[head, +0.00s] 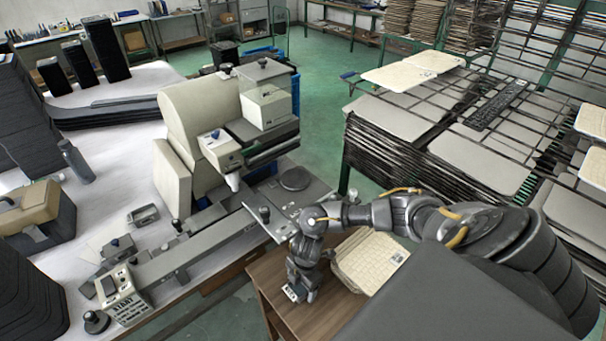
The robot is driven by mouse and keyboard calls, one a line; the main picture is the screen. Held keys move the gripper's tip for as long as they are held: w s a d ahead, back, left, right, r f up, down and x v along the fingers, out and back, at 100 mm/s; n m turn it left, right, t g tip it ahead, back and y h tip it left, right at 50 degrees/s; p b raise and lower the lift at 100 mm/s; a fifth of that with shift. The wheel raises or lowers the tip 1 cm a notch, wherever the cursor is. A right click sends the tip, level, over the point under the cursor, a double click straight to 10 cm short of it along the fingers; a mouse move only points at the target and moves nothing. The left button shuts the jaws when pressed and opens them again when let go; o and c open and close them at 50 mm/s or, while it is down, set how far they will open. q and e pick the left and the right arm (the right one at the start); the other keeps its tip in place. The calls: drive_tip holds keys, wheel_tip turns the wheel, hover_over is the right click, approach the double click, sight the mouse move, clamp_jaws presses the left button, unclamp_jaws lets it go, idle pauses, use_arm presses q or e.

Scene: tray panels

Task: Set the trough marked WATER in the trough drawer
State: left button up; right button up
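My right gripper (297,291) points down over the left part of a brown wooden table (319,316). Its fingertips are small and dark in the head view, and I cannot tell whether they are open or shut or hold anything. A cream, ribbed, tray-like piece (366,262) with a small label lies just right of the gripper, partly behind my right arm; its label is too small to read. I cannot make out a trough marked WATER or a trough drawer. My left gripper is not in view.
A large cream and grey machine (200,110) stands left of the table, with a long grey rail (190,255) and a control box (124,298). Dark racks of stacked panels (440,150) stand at the right. Green floor (330,85) is clear between them.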

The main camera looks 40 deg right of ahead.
drive_tip(key=c, duration=1.2)
drive_tip(key=shift+o, duration=0.2)
drive_tip(key=shift+r, duration=0.1)
